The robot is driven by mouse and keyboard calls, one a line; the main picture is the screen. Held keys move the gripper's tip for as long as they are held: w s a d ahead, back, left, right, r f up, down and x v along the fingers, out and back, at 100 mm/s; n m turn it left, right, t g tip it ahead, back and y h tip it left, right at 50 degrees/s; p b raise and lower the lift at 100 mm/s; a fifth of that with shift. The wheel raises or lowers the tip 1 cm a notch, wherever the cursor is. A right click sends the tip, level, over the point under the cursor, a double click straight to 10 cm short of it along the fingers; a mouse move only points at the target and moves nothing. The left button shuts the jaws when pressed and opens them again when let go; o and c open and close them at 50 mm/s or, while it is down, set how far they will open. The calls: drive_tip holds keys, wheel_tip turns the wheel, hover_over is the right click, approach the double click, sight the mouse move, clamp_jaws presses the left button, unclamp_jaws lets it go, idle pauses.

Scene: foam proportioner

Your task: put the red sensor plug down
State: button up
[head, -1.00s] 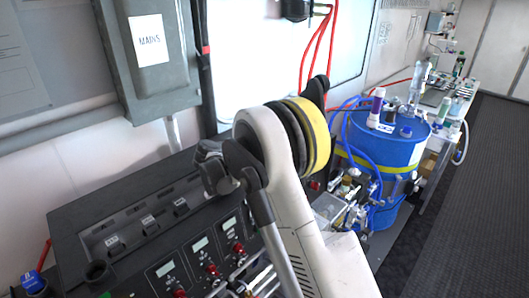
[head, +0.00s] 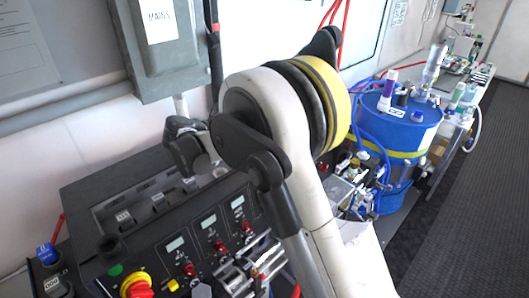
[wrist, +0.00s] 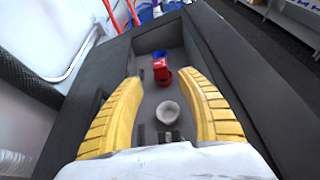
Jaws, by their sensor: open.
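The red sensor plug (wrist: 161,72) sits in a grey recessed tray (wrist: 176,62) with dark raised walls in the wrist view. My gripper (wrist: 160,82) is open, its yellow ribbed fingers spread to the left and right of the near part of the recess. The plug lies in line with the gap between the fingertips, a little beyond them. I cannot tell whether either finger touches it. A pale round piece (wrist: 168,113) lies nearer, between the fingers. In the head view my arm covers part of the console, and I cannot make out the plug there.
A blue part (wrist: 159,54) is right behind the plug. In the head view, the black console (head: 90,185) carries displays and a red-and-yellow knob (head: 136,287). A blue drum (head: 400,128) with hoses stands to the right. Dark floor (head: 465,190) is clear at far right.

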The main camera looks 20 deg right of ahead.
drive_tip(key=s+r+m+y, duration=0.1)
drive_tip(key=s+m+y, duration=0.1)
drive_tip(key=s, duration=0.3)
drive_tip(key=s+d+r+m+y, duration=0.1)
drive_tip(key=s+m+y, duration=0.1)
drive_tip(key=s+m, duration=0.2)
drive_tip(key=s+d+r+m+y, duration=0.1)
drive_tip(key=s+r+m+y, duration=0.1)
drive_tip(key=s, duration=0.4)
drive_tip(key=shift+s+m, duration=0.15)
drive_tip(key=shift+m, duration=0.35)
drive_tip(key=s+a+f+m+t+y, duration=0.1)
drive_tip(key=s+a+f+m+y, duration=0.1)
drive_tip(key=s+m, duration=0.4)
drive_tip(key=s+a+f+m+t+y, duration=0.1)
drive_tip(key=s+a+f+m+y, duration=0.1)
drive_tip(key=s+a+m+y, duration=0.2)
drive_tip(key=s+m, duration=0.3)
drive_tip(key=s, duration=0.5)
drive_tip(key=shift+s+a, duration=0.2)
drive_tip(key=shift+a, duration=0.1)
wheel_tip(320, 180, down, 22)
drive_tip(key=b, duration=2.1)
drive_tip(key=shift+r+b, duration=0.15)
drive_tip(key=shift+b, duration=0.25)
